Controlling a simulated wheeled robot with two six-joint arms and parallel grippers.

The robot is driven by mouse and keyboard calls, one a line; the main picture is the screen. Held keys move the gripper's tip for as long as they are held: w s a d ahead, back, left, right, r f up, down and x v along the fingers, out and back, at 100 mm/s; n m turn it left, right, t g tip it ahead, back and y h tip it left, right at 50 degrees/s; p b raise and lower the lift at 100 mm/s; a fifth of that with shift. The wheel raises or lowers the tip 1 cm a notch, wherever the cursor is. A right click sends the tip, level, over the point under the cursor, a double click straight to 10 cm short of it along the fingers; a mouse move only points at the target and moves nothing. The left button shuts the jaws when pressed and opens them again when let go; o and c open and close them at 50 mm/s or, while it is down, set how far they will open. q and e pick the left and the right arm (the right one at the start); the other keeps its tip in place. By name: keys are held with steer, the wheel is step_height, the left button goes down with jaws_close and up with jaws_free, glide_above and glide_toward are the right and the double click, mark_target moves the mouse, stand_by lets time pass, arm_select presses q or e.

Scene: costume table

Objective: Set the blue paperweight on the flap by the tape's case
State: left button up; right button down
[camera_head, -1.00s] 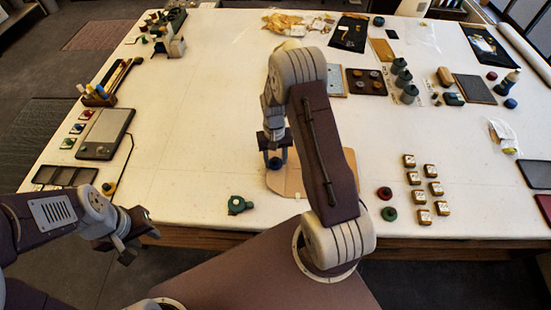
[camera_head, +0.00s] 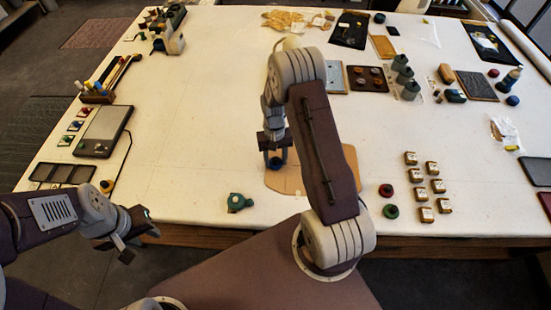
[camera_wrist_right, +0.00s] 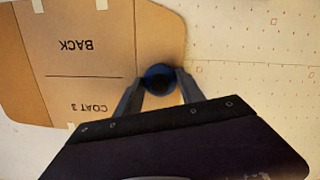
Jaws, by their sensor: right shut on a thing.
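The blue paperweight (camera_head: 276,162) is small, round and dark blue. My right gripper (camera_head: 274,160) is shut on it, and it shows between the two fingertips in the right wrist view (camera_wrist_right: 160,80). It is at the edge of a tan card piece (camera_head: 345,165) marked "BACK" and "COAT 3" in the right wrist view (camera_wrist_right: 75,70). I cannot tell whether it touches the card. A small green object (camera_head: 238,202) lies left of the card; I cannot tell whether it is the tape's case. My left gripper (camera_head: 128,240) is off the table's front left corner, its jaws unclear.
Red (camera_head: 386,190) and green (camera_head: 390,211) round weights sit right of the card, beside several small gold blocks (camera_head: 410,175). A grey scale-like device (camera_head: 103,131) stands at the left. My right arm hides part of the card. The table's middle left is clear.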

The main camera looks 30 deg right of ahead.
steer(key=shift+f, duration=0.15)
steer(key=c, duration=0.6)
jaws_free()
steer(key=shift+c, duration=0.2)
steer(key=r, duration=0.3)
steer(key=r+b, duration=0.1)
steer(key=r, duration=0.2)
steer(key=w+r, duration=0.1)
steer(key=r, duration=0.2)
steer(key=shift+d+r+b, duration=0.1)
steer(key=shift+d+b, duration=0.05)
steer(key=shift+b, duration=0.25)
